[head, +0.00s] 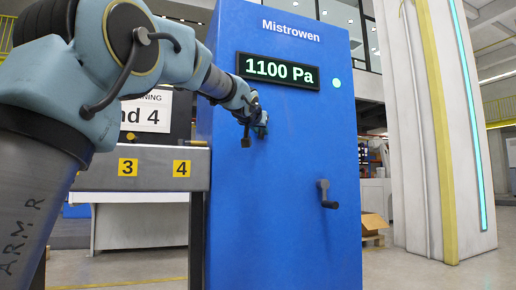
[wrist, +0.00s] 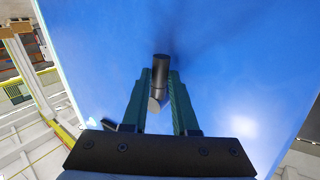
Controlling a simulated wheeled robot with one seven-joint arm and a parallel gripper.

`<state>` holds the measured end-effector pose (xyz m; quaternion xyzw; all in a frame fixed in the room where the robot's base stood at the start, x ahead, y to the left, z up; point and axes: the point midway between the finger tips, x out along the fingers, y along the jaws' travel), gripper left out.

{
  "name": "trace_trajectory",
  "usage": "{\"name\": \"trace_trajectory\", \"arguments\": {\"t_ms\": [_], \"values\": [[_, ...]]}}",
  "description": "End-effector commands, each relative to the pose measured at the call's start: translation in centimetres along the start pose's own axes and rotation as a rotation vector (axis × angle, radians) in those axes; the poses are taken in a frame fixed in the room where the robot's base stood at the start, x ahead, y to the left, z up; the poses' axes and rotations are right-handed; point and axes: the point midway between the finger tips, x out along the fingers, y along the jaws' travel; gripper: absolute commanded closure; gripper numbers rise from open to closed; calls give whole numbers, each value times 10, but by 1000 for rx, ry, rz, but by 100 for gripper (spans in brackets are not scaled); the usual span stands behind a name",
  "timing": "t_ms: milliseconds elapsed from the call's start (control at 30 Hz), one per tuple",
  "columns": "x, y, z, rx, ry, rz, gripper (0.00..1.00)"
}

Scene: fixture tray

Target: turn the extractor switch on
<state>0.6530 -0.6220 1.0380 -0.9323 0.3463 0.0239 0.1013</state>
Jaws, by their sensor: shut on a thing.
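The extractor cabinet (head: 285,220) is tall and blue, labelled Mistrowen. Its display (head: 278,71) reads 1100 Pa, and a round cyan light (head: 337,83) glows to the right of it. My gripper (head: 262,122) is at the cabinet's front, below the display. In the wrist view my gripper (wrist: 162,78) has its green fingers on both sides of a dark cylindrical switch lever (wrist: 160,70), shut on it. The blue face (wrist: 235,70) fills most of that view. In the head view my gripper mostly hides the switch, so its setting cannot be told.
A dark crank-like handle (head: 325,194) sticks out lower right on the cabinet. A grey bench (head: 140,168) with yellow plates 3 and 4 stands close on the left. A white pillar (head: 450,130) and a cardboard box (head: 372,224) are to the right.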

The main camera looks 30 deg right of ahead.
Motion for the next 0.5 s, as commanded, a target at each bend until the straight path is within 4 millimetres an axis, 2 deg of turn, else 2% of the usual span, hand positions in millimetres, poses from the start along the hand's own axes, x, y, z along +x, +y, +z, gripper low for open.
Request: {"name": "trace_trajectory", "arguments": {"t_ms": [33, 500], "values": [[2, 4, 11, -24, 16, 1, 100], [6, 9, 6, -172, 112, 0, 100]]}}
